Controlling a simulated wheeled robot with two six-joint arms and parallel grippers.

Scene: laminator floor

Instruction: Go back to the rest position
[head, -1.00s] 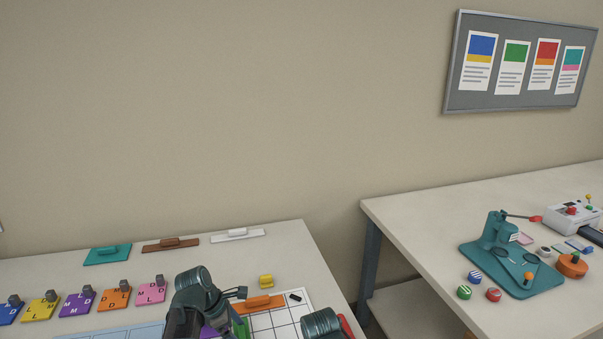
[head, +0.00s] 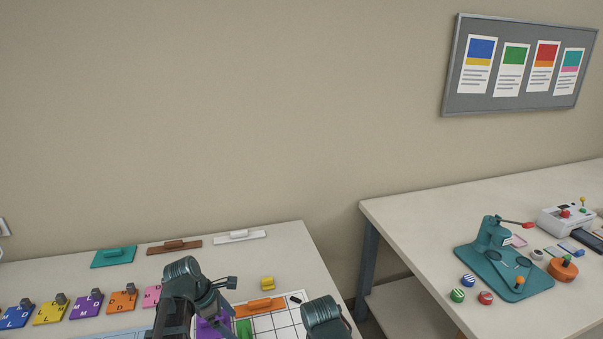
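My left arm (head: 182,285) comes up from the bottom edge over the front table. A small dark part beside its wrist, which looks like my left gripper (head: 226,284), is seen above the gridded mat; its fingers are too small to tell open from shut. My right arm (head: 325,318) shows only as a rounded dark link at the bottom edge, right of the mat. Its gripper is out of the picture. I see nothing clearly held.
The gridded white mat (head: 289,324) bears orange, purple and green pieces. A yellow block (head: 267,283) sits behind it. Lettered coloured tags line the left. Teal (head: 113,260), brown (head: 174,248) and white (head: 240,238) handled plates lie behind. A second table (head: 420,235) stands right, across a gap.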

